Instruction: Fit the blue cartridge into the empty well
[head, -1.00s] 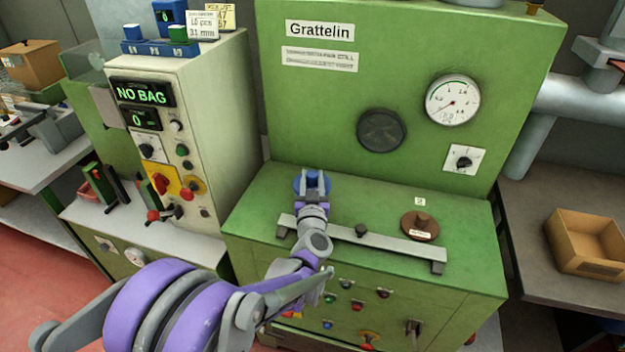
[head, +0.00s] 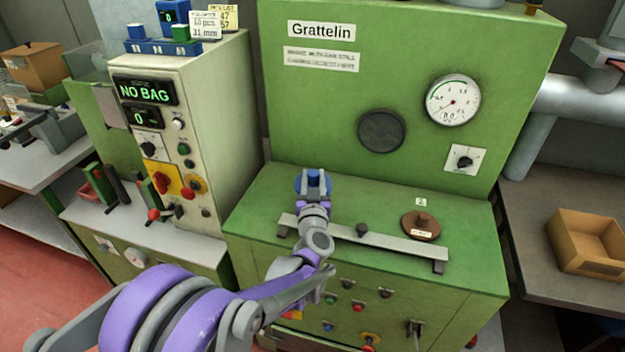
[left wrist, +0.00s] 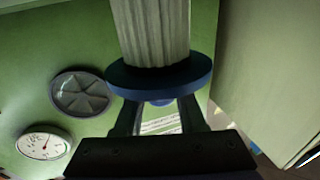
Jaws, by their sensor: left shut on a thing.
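My left gripper (head: 314,184) is shut on the blue cartridge (head: 300,184) above the back left of the green machine's top. In the left wrist view, the cartridge shows as a blue flange (left wrist: 160,80) with a pale grey ribbed body (left wrist: 152,30) extending from it, away from the fingers. The gripper's two dark fingers (left wrist: 160,115) close on the part behind the flange. The well is not visible; the gripper and cartridge may cover it, and I cannot tell whether the cartridge is over it or partly in it. My right gripper is not in view.
A grey bar (head: 385,241) crosses the machine's top in front of the gripper. A brown round piece with a knob (head: 420,226) sits to the right. The green back panel carries a vent (head: 381,131) and gauge (head: 453,99). A beige control cabinet (head: 215,130) stands left.

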